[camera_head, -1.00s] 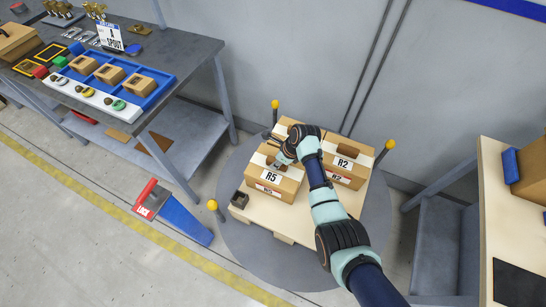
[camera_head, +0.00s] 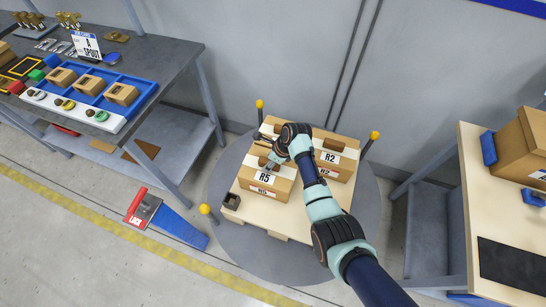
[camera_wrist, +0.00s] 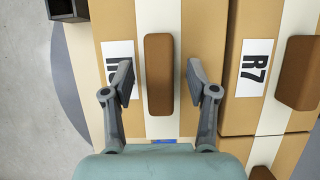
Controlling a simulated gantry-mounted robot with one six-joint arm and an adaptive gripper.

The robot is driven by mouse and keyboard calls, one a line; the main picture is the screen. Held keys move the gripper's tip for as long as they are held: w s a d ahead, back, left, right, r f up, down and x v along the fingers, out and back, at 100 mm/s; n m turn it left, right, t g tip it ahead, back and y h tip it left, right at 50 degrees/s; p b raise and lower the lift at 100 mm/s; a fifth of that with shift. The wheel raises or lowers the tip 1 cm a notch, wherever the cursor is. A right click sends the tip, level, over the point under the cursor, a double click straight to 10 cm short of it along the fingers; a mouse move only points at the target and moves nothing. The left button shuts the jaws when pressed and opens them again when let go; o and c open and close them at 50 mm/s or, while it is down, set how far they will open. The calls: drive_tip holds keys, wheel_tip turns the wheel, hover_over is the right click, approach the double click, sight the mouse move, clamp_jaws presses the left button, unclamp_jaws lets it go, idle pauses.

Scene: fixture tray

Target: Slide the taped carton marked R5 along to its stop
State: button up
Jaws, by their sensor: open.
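The taped carton marked R5 (camera_head: 265,178) sits on the pallet (camera_head: 290,228), at the near left of the carton group. In the wrist view the carton below my gripper (camera_wrist: 159,76) has a white tape strip, a partly hidden label (camera_wrist: 114,52) and a raised brown block (camera_wrist: 158,75) on top. My gripper is open, with one finger on each side of that block and a visible gap at both sides. In the head view my gripper (camera_head: 272,160) is over R5's top. A small dark hollow block (camera_head: 231,201) lies at the pallet's left corner, apart from R5.
A carton marked R2 (camera_head: 338,150) stands right of R5. The wrist view shows one marked R7 (camera_wrist: 272,95) close beside. Yellow-topped posts (camera_head: 206,210) surround the pallet. A workbench (camera_head: 165,70) is at left, another table (camera_head: 475,210) at right.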

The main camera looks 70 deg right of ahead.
drive_tip(key=v, duration=1.1)
drive_tip(key=shift+r, duration=0.15)
